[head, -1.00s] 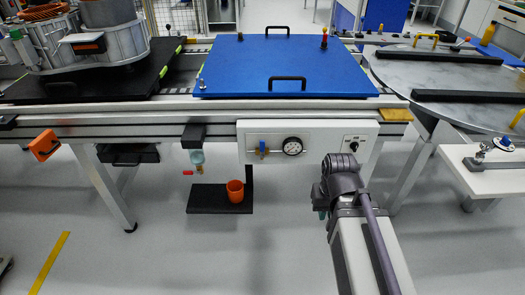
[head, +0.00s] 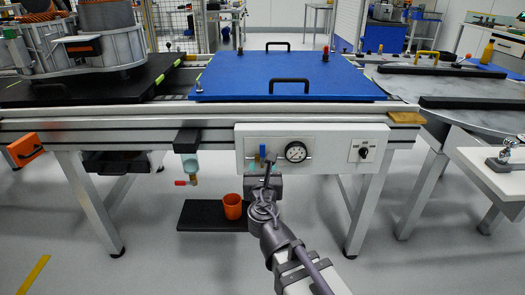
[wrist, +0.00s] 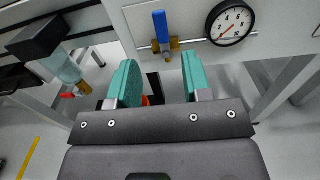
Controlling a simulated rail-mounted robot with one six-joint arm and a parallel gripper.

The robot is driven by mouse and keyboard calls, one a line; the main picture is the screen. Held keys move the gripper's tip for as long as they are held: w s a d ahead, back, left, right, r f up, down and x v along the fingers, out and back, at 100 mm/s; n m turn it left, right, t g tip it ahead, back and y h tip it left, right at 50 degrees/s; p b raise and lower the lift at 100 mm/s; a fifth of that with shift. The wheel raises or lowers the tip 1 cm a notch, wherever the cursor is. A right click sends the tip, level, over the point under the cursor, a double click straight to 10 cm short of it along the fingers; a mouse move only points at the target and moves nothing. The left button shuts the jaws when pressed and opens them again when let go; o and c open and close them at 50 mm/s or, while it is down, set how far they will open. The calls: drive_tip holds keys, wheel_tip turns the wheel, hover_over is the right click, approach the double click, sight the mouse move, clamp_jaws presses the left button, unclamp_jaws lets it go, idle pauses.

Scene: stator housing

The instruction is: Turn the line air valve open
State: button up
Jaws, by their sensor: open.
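The line air valve is a blue lever (head: 262,151) on a brass body, fixed to a white panel (head: 340,134) under the rail edge. In the wrist view the blue lever (wrist: 160,26) stands upright above its brass body (wrist: 165,45), across the horizontal pipe. My gripper (wrist: 157,82) has two teal finger pads spread apart with nothing between them. It points up at the valve, which shows beyond the fingertips and apart from them. In the head view my gripper (head: 264,170) is just below the valve, partly hidden by my wrist.
A pressure gauge (head: 296,152) sits right of the valve, with a black rotary knob (head: 363,153) further right. A filter bowl with a red-handled drain (head: 188,182) hangs to the left. An orange cup (head: 233,206) stands on a low black shelf (head: 200,215).

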sight(263, 150)
drive_tip(key=w, duration=1)
drive_tip(key=shift+w+a, duration=0.15)
drive_tip(key=shift+a, duration=0.1)
clamp_jaws()
